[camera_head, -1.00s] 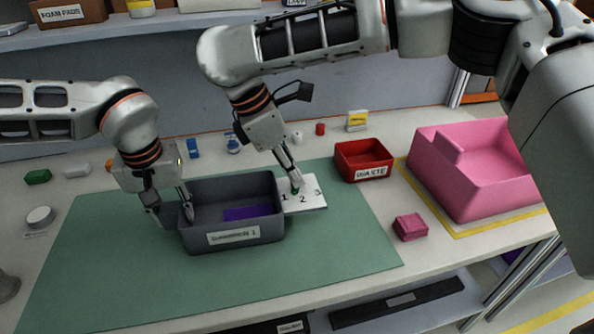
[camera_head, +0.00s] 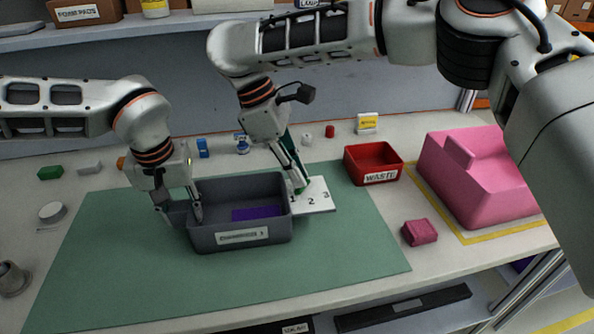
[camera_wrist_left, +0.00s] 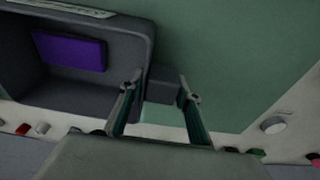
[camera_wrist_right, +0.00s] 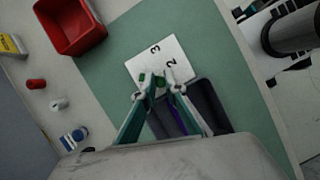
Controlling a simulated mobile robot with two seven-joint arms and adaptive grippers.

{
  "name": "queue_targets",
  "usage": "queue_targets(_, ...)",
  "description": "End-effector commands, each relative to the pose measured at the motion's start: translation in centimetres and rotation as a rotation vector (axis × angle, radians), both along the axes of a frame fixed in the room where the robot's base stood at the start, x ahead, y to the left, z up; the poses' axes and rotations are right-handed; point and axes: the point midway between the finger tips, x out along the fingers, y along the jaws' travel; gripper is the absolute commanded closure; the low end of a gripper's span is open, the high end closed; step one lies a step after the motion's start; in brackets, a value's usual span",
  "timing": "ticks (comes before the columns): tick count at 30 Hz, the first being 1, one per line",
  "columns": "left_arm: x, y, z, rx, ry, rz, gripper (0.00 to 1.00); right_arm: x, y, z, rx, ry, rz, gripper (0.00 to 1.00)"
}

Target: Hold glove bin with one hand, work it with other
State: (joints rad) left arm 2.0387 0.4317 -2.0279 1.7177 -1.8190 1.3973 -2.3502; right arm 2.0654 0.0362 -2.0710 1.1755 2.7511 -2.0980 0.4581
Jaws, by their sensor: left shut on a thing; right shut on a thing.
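The grey bin (camera_head: 238,236), with a label on its front, sits on the green mat. A flat purple piece (camera_head: 258,213) lies inside; it also shows in the left wrist view (camera_wrist_left: 70,50). My left gripper (camera_head: 181,218) is shut on the tab (camera_wrist_left: 160,87) on the bin's left side. A white card (camera_head: 322,200) with printed numbers 1, 2 and 3 is at the bin's right side. My right gripper (camera_head: 301,188) is over the card, shut on a small green thing (camera_wrist_right: 160,80). The fingers hide part of it, and I cannot tell whether it touches the card.
A red waste bin (camera_head: 373,163) stands behind and right of the card. Small items line the back of the table. The mat in front of the grey bin is clear.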

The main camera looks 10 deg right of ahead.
Motion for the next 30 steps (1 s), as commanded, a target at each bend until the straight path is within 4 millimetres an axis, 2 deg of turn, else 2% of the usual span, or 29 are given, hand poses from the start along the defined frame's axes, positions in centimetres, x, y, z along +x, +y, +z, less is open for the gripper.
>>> queue_targets(4, 0.0, 0.0, -0.1, 0.000, 0.001, -0.003, 1.00, 0.1, -0.1, 0.0, -0.003, -0.001, 0.001, 1.00)
queue_targets(5, -0.1, 0.0, -0.1, 0.000, 0.001, -0.003, 1.00, 0.1, -0.1, 0.0, -0.003, -0.001, 0.001, 0.81)
queue_targets(6, -0.1, 0.0, -0.1, 0.000, 0.001, -0.003, 1.00, 0.0, -0.1, 0.0, -0.002, -0.001, 0.002, 0.72)
queue_targets(20, -0.1, 0.0, -0.1, 0.000, 0.002, -0.002, 1.00, -0.1, -0.2, 0.0, -0.002, -0.002, 0.039, 0.72)
queue_targets(30, -0.1, 0.0, -0.1, 0.000, 0.002, -0.001, 1.00, -1.0, -1.2, 0.0, 0.002, -0.001, 0.393, 0.72)
